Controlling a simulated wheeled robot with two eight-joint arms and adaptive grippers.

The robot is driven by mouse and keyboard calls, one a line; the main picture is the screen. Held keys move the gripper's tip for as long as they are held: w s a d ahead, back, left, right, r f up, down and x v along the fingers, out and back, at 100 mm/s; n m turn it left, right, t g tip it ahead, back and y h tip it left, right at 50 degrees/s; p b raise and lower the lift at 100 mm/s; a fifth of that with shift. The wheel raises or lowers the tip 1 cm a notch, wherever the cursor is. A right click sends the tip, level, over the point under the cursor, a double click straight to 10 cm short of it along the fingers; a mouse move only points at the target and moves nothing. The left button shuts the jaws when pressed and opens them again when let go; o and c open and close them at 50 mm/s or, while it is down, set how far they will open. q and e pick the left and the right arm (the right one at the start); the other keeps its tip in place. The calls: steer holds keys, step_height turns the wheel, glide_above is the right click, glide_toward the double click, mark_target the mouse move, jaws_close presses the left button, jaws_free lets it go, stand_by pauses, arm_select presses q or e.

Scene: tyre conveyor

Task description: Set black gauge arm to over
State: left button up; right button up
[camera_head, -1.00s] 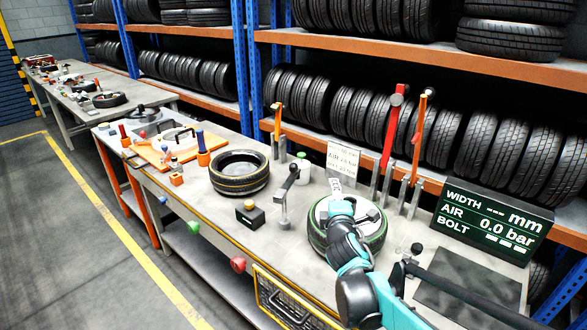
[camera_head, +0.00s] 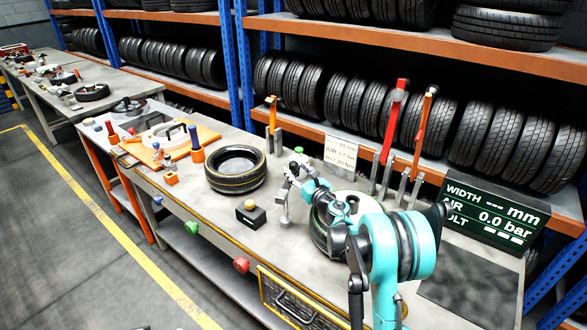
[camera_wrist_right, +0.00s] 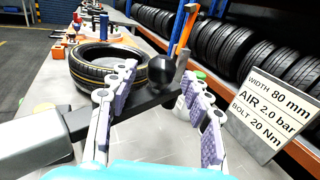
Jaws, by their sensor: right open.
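The black gauge arm (camera_wrist_right: 140,102) shows in the right wrist view as a dark bar with a round black knob (camera_wrist_right: 162,68), joined to a grey block (camera_wrist_right: 36,140) at the left. My right gripper (camera_wrist_right: 158,73) is open, with its padded fingers on either side of the bar and knob; I cannot tell whether they touch. My left gripper is not in view.
A dark tyre (camera_head: 236,170) lies left of the gauge. Another tyre (camera_head: 321,232) lies partly hidden under my right arm. A small black box (camera_head: 251,215) stands in front. A spec sign (camera_head: 341,158), tall red lever (camera_head: 391,125) and orange lever (camera_head: 425,125) stand behind.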

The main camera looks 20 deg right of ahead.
steer(key=shift+x, duration=1.25)
jaws_close()
